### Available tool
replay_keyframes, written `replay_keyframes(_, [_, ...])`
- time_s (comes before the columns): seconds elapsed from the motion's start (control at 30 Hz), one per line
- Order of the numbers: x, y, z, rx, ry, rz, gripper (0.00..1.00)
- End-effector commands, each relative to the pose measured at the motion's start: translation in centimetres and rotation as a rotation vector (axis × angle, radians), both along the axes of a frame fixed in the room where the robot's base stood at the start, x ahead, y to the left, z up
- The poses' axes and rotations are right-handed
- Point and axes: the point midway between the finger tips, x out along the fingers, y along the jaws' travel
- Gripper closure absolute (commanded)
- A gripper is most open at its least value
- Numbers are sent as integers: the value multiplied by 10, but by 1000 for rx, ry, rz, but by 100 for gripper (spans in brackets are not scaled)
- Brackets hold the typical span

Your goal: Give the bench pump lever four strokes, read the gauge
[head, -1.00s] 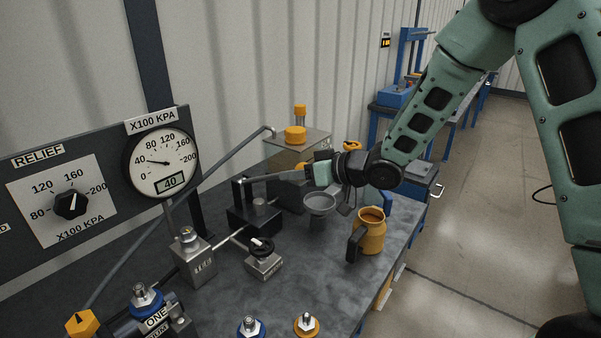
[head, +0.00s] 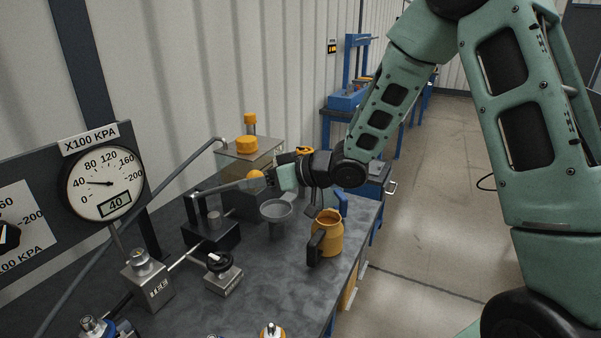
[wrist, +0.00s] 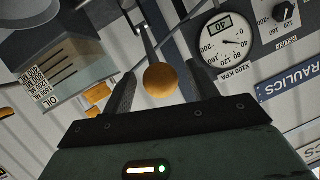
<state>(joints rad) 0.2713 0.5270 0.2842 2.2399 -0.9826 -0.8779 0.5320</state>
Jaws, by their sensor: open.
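The bench pump (head: 212,236) is a dark block on the grey bench. Its grey lever (head: 225,187) slopes slightly up to the right and ends in an orange ball knob (head: 255,174). In the wrist view the knob (wrist: 161,79) sits between the two fingers of my open gripper (wrist: 160,88), with space on each side. In the head view my gripper (head: 272,178) is at the knob. The gauge (head: 104,182), labelled X100 KPA, has its needle near 40 and its display reads 40. It also shows upside down in the wrist view (wrist: 224,45).
A grey funnel (head: 277,210) stands just below my gripper. An orange jug (head: 328,236) with a dark handle is at the bench's right edge. A reservoir (head: 250,160) with a yellow cap stands behind the lever. A small valve block (head: 222,277) is in front of the pump.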

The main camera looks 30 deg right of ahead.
Motion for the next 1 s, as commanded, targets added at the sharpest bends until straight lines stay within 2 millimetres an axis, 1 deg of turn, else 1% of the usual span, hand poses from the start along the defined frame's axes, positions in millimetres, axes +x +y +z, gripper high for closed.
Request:
replay_keyframes(0.03, [-7, -10, 4, 0, -2, -5, 41])
replay_keyframes(0.3, [-49, -53, 26, -1, -5, -6, 41])
replay_keyframes(0.53, [-79, -83, 41, 0, -4, -4, 41])
replay_keyframes(0.7, [-91, -95, 47, 1, -4, -3, 41])
replay_keyframes(1.0, [-94, -98, 48, 2, -1, -1, 41])
